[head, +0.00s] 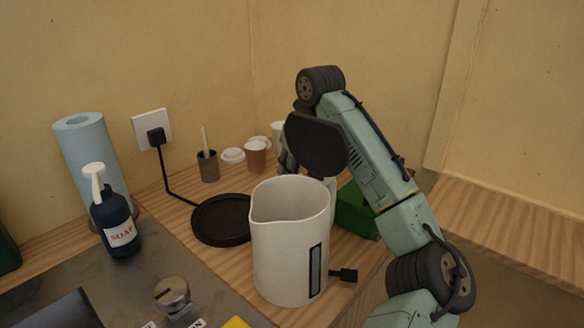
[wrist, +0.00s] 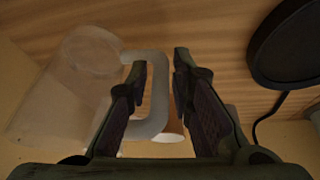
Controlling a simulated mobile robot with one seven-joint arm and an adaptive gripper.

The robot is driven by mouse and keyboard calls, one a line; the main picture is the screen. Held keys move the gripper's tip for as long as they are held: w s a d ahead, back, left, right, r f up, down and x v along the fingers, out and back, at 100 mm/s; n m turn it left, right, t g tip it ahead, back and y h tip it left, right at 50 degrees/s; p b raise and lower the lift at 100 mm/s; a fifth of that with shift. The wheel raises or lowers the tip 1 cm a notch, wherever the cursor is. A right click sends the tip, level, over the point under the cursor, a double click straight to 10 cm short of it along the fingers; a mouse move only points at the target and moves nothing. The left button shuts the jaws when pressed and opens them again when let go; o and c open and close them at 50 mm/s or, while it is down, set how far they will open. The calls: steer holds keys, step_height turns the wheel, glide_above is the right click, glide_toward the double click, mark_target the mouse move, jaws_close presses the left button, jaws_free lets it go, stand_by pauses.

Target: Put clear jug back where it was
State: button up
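The clear jug (wrist: 62,92) is see-through and fills the left of the wrist view. Its pale, frosted handle (wrist: 158,92) reaches in between the two fingers of my gripper (wrist: 160,60). The fingers are apart, one on each side of the handle's upright bar, with visible gaps, so the gripper is open around the handle. In the head view my gripper (head: 286,160) is mostly hidden behind my own wrist and the white kettle, and I cannot make out the jug clearly there.
A white kettle (head: 288,240) stands in front of my gripper. A round black base (head: 222,220) lies left of it, wired to a wall socket. Paper cups (head: 256,155) and a stirrer pot (head: 208,167) stand behind. A green box (head: 355,212) is to the right; a soap bottle (head: 115,223) is left.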

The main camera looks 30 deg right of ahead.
steer(key=shift+o, duration=1.1)
steer(key=shift+r, duration=0.2)
steer(key=b+v, duration=0.1)
steer(key=v, duration=1.1)
steer(key=shift+b, duration=0.35)
